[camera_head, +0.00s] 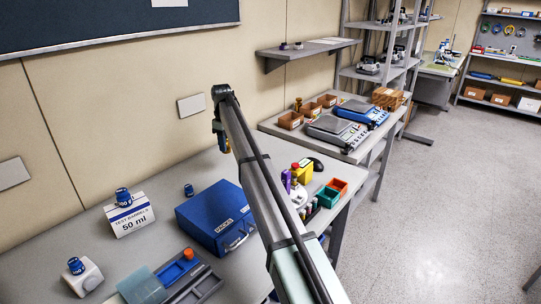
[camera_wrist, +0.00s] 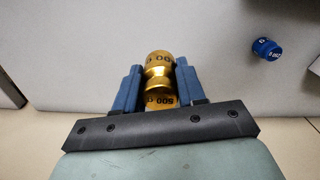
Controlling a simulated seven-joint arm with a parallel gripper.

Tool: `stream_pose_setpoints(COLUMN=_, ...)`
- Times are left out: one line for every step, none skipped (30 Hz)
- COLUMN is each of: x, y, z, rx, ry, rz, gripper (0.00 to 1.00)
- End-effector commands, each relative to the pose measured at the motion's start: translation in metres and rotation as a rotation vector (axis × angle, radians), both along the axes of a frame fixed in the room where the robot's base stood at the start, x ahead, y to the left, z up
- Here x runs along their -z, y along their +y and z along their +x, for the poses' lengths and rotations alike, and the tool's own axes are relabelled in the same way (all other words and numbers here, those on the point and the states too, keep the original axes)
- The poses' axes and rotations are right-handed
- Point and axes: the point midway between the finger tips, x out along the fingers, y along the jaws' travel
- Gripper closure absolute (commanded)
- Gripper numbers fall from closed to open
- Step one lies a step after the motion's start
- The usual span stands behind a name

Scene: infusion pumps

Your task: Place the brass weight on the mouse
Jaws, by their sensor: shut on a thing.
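My gripper (camera_wrist: 158,76) is shut on the brass weight (camera_wrist: 159,64), which sits upright between the two blue fingers in the wrist view. The weight has a knob-like top, a narrow neck and dark "500" lettering. In the head view my gripper (camera_head: 220,130) hangs above the back of the table, near the wall; the weight is mostly hidden there. The mouse (camera_head: 316,163) looks like a small dark rounded shape on the table's far right part, behind the yellow box. It is well to the right of my gripper and does not show in the wrist view.
A blue case (camera_head: 213,214), a "50 ml" box (camera_head: 129,214) and a white device (camera_head: 84,277) stand left of my arm. A small blue weight (camera_head: 188,190) stands near the case. The yellow box (camera_head: 303,171) and a green bin (camera_head: 328,197) stand near the mouse.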

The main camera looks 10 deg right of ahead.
Motion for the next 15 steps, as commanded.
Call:
stream_pose_setpoints(x=-0.002, y=-0.004, z=0.001, rx=0.004, ry=-0.001, rz=-0.001, gripper=1.00)
stream_pose_setpoints(x=-0.002, y=-0.007, z=0.002, rx=0.008, ry=-0.001, rz=-0.001, gripper=1.00)
stream_pose_setpoints(x=-0.003, y=-0.013, z=0.003, rx=0.014, ry=-0.001, rz=-0.001, gripper=1.00)
stream_pose_setpoints(x=-0.003, y=-0.019, z=0.005, rx=0.020, ry=-0.001, rz=-0.001, gripper=1.00)
stream_pose_setpoints(x=-0.003, y=-0.026, z=0.006, rx=0.028, ry=-0.001, rz=-0.001, gripper=1.00)
stream_pose_setpoints(x=-0.003, y=-0.038, z=0.009, rx=0.040, ry=-0.001, rz=0.000, gripper=1.00)
stream_pose_setpoints(x=-0.004, y=-0.047, z=0.011, rx=0.050, ry=-0.002, rz=0.000, gripper=1.00)
stream_pose_setpoints(x=-0.005, y=-0.057, z=0.013, rx=0.061, ry=-0.003, rz=0.001, gripper=1.00)
stream_pose_setpoints(x=-0.006, y=-0.073, z=0.016, rx=0.077, ry=-0.004, rz=0.000, gripper=1.00)
stream_pose_setpoints(x=-0.007, y=-0.085, z=0.017, rx=0.090, ry=-0.005, rz=0.000, gripper=1.00)
stream_pose_setpoints(x=-0.008, y=-0.098, z=0.019, rx=0.103, ry=-0.006, rz=0.001, gripper=1.00)
stream_pose_setpoints(x=-0.009, y=-0.114, z=0.021, rx=0.120, ry=-0.008, rz=0.001, gripper=1.00)
stream_pose_setpoints(x=-0.010, y=-0.127, z=0.023, rx=0.134, ry=-0.009, rz=0.001, gripper=1.00)
stream_pose_setpoints(x=-0.011, y=-0.140, z=0.024, rx=0.147, ry=-0.010, rz=0.002, gripper=1.00)
stream_pose_setpoints(x=-0.013, y=-0.157, z=0.025, rx=0.164, ry=-0.012, rz=0.002, gripper=1.00)
